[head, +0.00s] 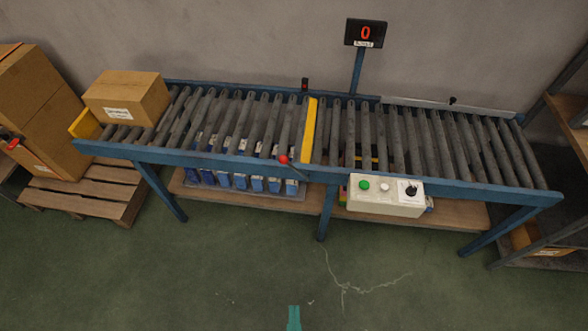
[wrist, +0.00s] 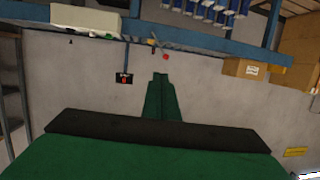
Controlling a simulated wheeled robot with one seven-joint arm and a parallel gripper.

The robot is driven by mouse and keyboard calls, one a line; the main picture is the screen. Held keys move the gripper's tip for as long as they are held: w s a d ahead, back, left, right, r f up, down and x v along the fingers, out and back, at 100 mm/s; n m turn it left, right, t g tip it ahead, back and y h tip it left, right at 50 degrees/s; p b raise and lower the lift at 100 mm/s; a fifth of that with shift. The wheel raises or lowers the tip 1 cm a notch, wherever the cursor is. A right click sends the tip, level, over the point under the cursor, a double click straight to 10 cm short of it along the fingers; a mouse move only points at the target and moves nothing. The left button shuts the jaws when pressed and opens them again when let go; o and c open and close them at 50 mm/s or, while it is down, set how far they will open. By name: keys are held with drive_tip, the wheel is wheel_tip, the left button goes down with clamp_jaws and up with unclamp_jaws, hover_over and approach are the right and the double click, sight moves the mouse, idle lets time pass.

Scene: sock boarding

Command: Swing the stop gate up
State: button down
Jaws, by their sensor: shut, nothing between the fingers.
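The stop gate (head: 309,131) is a yellow bar that spans the roller conveyor crosswise near its middle. A dark lever with a red ball knob (head: 283,159) sits at the conveyor's front rail, just left of the gate's near end. The knob also shows in the wrist view (wrist: 166,57), beyond my fingertips. My gripper (wrist: 160,76) is green, shut and empty. Its tip (head: 294,318) shows at the bottom edge of the head view, well in front of the conveyor and apart from the lever. I cannot tell the gate's exact tilt.
A cardboard box (head: 127,97) sits on the rollers at the left end. A control box (head: 385,195) with buttons hangs on the front rail, right of the lever. A display (head: 365,33) reading 0 stands behind. Pallet (head: 85,197) left, shelving right. The floor in front is clear.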

drive_tip(key=w+a+f+n+y, duration=0.1)
drive_tip(key=w+a+f+n, duration=0.2)
drive_tip(key=w+f+n, duration=0.4)
drive_tip(key=w+a+f+n, duration=0.3)
drive_tip(key=w+f+n, duration=0.2)
drive_tip(key=w, duration=0.4)
drive_tip(key=w+a+r+n, duration=0.1)
drive_tip(key=w+n, duration=0.2)
drive_tip(key=w, duration=0.3)
drive_tip(key=w+a+r+n+t+h, duration=0.1)
drive_tip(key=w+a+r+n, duration=0.1)
drive_tip(key=w, duration=0.4)
drive_tip(key=w+a+r+n+t+h, duration=0.1)
drive_tip(key=w+a+n, duration=0.1)
drive_tip(key=w+n, duration=0.2)
drive_tip(key=w, duration=0.3)
drive_tip(key=shift+r, duration=0.15)
drive_tip(key=shift+a, duration=0.1)
drive_tip(key=w+d+r, duration=0.1)
drive_tip(key=w+d, duration=0.3)
drive_tip(key=w, duration=0.6)
drive_tip(key=shift+w+d, duration=0.15)
drive_tip(key=shift+w, duration=0.15)
